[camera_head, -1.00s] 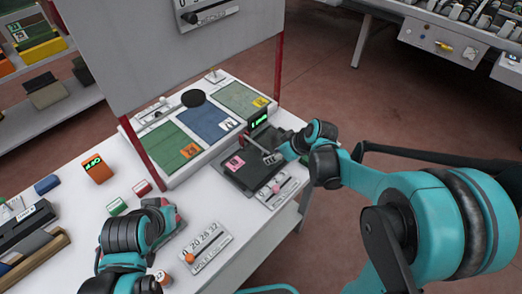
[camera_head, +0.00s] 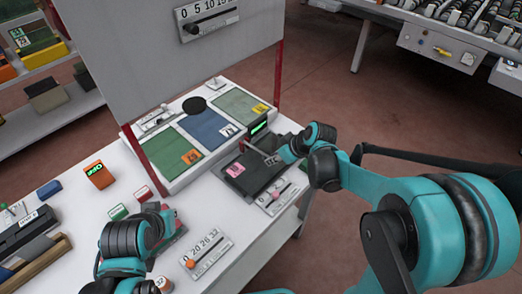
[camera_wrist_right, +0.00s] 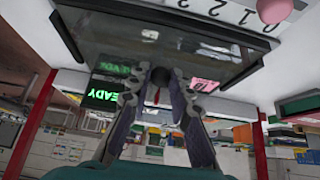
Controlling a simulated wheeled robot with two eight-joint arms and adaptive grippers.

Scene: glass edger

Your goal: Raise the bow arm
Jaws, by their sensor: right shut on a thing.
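A dark flat device (camera_head: 262,180) with a pink label sits at the right end of the white table. My right gripper (camera_head: 271,159) is above its back right part. Its fingers are shut on a small dark end piece, apparently of the bow arm (camera_head: 253,150), a thin bar mostly hidden by the fingers. The right wrist view shows the fingertips (camera_wrist_right: 160,80) together at this dark piece, with the dark plate (camera_wrist_right: 215,42) beyond them. My left gripper (camera_head: 172,222) is low over the table at the lower left; its fingers are not clear.
A green-lit display (camera_head: 259,127) stands behind the device; it reads READY in the wrist view (camera_wrist_right: 100,96). A slider scale (camera_head: 274,196) lies along the device's front. A tray of green and blue pads (camera_head: 165,180), a grey board (camera_head: 160,50) and a red post (camera_head: 278,75) stand behind.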

